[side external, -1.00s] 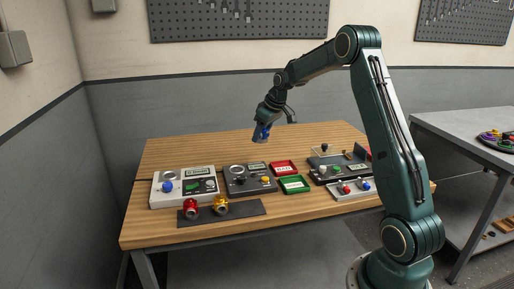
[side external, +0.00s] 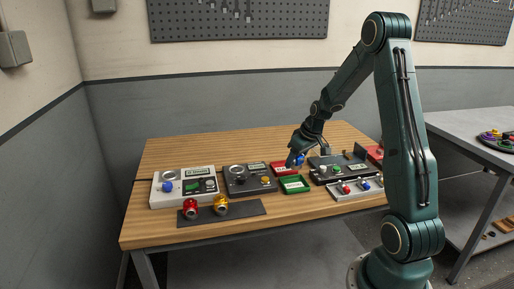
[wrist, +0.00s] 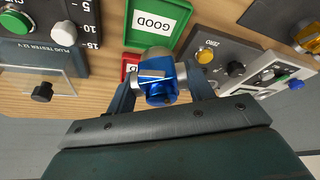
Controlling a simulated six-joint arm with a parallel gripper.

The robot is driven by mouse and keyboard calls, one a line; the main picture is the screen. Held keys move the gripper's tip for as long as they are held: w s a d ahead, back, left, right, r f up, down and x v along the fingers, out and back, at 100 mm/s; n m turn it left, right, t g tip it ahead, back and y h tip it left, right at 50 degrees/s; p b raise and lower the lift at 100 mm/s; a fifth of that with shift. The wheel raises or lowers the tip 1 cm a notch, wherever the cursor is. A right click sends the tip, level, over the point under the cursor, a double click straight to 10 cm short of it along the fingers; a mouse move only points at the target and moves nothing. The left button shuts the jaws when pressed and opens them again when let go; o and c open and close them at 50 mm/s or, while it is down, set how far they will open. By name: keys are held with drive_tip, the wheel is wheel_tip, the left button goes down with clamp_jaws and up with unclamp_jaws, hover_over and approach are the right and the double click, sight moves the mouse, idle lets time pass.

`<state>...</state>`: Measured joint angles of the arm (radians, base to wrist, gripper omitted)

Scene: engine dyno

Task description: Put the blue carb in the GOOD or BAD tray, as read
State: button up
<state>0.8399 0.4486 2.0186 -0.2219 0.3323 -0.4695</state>
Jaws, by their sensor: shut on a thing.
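My gripper (side external: 297,158) is shut on the blue carb (side external: 300,161) and holds it above the area of the two trays. In the wrist view the blue carb (wrist: 158,92) sits between the fingers of my gripper (wrist: 160,85), with a silvery part across its top. The green tray (side external: 294,184) lies in front of the red tray (side external: 281,172). In the wrist view the green tray (wrist: 130,28) carries a label reading GOOD. The red tray (wrist: 129,66) is mostly hidden behind the carb and fingers; its label is not readable.
A plug tester (wrist: 85,40) stands beside the trays, with a clear flap. A dark gauge unit (side external: 248,183) and a light grey meter box (side external: 183,198) stand left of the trays. Red (side external: 190,208) and yellow (side external: 221,206) carbs rest on a dark mat (side external: 245,208).

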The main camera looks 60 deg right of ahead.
sight(298, 169)
drive_tip(key=shift+f, duration=0.2)
drive_tip(key=shift+f, duration=2.6)
drive_tip(key=shift+f, duration=0.55)
idle(0.7)
drive_tip(key=o, duration=1.1)
drive_tip(key=shift+o, duration=0.2)
drive_tip(key=shift+r, duration=3.5)
